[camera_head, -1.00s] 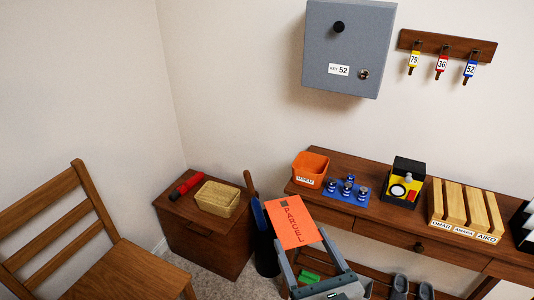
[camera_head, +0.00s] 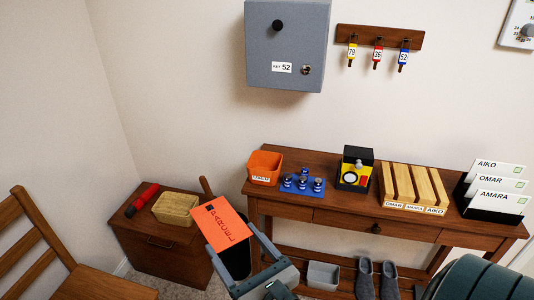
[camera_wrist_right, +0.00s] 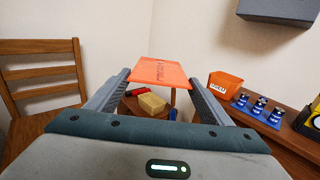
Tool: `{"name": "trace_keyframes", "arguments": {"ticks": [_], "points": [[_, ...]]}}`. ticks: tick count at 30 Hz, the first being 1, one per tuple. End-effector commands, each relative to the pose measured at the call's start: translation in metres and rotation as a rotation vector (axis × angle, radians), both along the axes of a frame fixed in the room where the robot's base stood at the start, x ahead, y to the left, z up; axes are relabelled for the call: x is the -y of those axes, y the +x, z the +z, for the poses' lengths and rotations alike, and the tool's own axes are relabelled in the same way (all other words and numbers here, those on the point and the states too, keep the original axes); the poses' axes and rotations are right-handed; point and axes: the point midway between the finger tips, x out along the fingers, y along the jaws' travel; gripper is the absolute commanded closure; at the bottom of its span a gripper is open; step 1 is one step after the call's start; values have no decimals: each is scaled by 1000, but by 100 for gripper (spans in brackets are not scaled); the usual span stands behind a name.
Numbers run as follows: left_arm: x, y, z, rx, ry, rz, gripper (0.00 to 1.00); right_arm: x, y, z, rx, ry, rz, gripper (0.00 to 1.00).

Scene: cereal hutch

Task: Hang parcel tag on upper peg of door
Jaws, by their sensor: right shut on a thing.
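The parcel tag (camera_head: 222,222) is a flat orange-red card with PARCEL in dark letters and a small dark square near one end. My right gripper (camera_head: 231,240) is shut on its near end and holds it tilted, in front of the small cabinet and low in the room. In the right wrist view the tag (camera_wrist_right: 160,72) spans between the two fingers. My left gripper is not in view. A grey wall box (camera_head: 287,45) has a black knob (camera_head: 277,25), a KEY 52 label and a lock. I cannot make out a door with two pegs.
A key rail (camera_head: 380,37) hangs above. A small cabinet (camera_head: 150,245) with a basket stands left, beside a wooden chair (camera_head: 45,250). Slippers lie underneath the table.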

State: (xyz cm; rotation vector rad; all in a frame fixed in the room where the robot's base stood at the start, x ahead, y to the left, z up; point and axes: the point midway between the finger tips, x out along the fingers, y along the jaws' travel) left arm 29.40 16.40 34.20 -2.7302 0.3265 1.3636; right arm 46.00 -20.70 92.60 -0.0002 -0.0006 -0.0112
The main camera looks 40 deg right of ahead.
Motion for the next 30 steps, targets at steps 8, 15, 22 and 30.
{"name": "trace_keyframes", "arguments": {"ticks": [8, 15, 22, 30], "points": [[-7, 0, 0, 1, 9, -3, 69, 49, 46, 12, 6, 3, -151, 47], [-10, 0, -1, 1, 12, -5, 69, 143, 107, 35, 5, 7, -426, 47], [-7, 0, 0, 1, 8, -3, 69, 238, 142, 55, 0, 7, -694, 47], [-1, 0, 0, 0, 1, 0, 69, 293, 152, 59, -2, 2, -847, 47]]}}
